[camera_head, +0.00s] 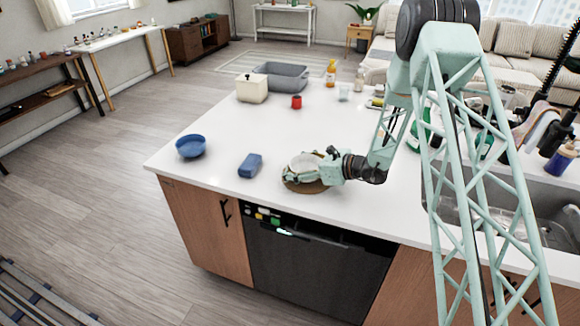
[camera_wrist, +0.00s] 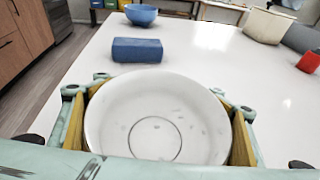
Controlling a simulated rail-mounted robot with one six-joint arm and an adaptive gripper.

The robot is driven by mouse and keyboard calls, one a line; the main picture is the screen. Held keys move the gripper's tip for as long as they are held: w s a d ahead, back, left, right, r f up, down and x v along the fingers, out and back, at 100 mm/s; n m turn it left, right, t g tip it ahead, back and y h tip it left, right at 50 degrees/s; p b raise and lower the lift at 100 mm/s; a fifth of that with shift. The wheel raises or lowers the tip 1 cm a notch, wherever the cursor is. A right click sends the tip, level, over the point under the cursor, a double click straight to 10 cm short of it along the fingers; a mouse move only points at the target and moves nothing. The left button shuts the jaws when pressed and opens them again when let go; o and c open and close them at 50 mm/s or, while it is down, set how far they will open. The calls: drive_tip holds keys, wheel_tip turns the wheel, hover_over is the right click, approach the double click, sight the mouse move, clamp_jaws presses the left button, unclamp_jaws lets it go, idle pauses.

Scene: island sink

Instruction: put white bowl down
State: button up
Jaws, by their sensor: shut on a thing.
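The white bowl (camera_wrist: 158,120) fills the middle of the wrist view, upright with its open top toward the camera and a ring at its bottom. My gripper (camera_head: 308,165) has a finger on each side of the bowl and is shut on it. In the wrist view the yellowish finger pads of my gripper (camera_wrist: 158,125) touch the left and right of the rim. In the head view the white bowl (camera_head: 302,163) is partly hidden by the gripper. It is over a round brown mat (camera_head: 305,187) near the counter's front edge. I cannot tell whether the bowl touches the mat.
A blue block (camera_head: 250,166) and a blue bowl (camera_head: 191,146) stand left on the white counter (camera_head: 225,125). A red cup (camera_head: 296,101), a cream container (camera_head: 251,88) and a grey tub (camera_head: 280,76) stand farther back. The sink (camera_head: 530,205) is at right. The counter's middle is clear.

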drive_tip(key=o, duration=1.4)
drive_tip(key=shift+r, duration=0.15)
drive_tip(key=shift+v, duration=6)
